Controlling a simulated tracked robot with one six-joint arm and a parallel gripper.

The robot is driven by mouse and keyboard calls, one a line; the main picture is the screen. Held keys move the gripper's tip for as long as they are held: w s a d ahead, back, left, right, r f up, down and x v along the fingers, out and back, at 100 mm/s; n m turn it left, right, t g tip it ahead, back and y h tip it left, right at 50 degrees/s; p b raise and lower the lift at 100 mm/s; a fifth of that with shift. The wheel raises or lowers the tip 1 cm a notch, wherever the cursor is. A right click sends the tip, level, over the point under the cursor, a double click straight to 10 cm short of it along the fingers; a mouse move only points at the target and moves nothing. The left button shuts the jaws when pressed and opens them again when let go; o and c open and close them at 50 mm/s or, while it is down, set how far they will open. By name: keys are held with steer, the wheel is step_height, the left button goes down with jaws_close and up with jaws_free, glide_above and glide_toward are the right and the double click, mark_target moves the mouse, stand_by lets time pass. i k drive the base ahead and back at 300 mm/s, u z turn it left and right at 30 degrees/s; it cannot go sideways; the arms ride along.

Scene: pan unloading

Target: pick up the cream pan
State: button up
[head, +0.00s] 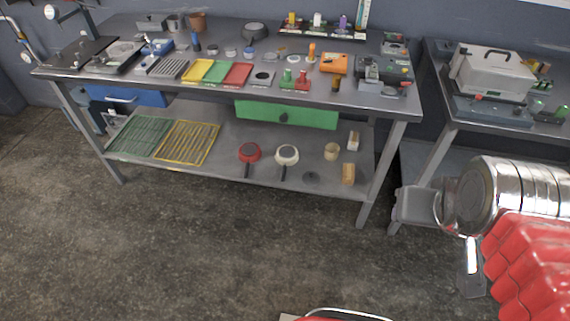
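The cream pan (287,154) sits on the lower shelf of the long workbench, right of its middle. It looks like a small round pan with a pale rim, and its dark handle points toward the front edge of the shelf. A similar red pan (249,152) sits just left of it, apart from it, with its handle also pointing forward. Silver and red parts at the right edge look like my own arm. I cannot make out any gripper fingers there. Nothing is seen touching the cream pan.
The lower shelf (222,172) also holds green (141,136) and yellow (187,142) racks at left and small items (348,172) at right. A green drawer (286,114) hangs above the pans. The crowded bench top (215,97) overhangs the shelf. The floor (200,250) in front is clear.

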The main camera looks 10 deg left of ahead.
mark_target(286, 156)
steer(key=z, duration=0.05)
steer(key=k, duration=0.75)
steer(key=u, duration=1.7)
steer(key=i, duration=2.8)
steer(key=u, duration=0.05)
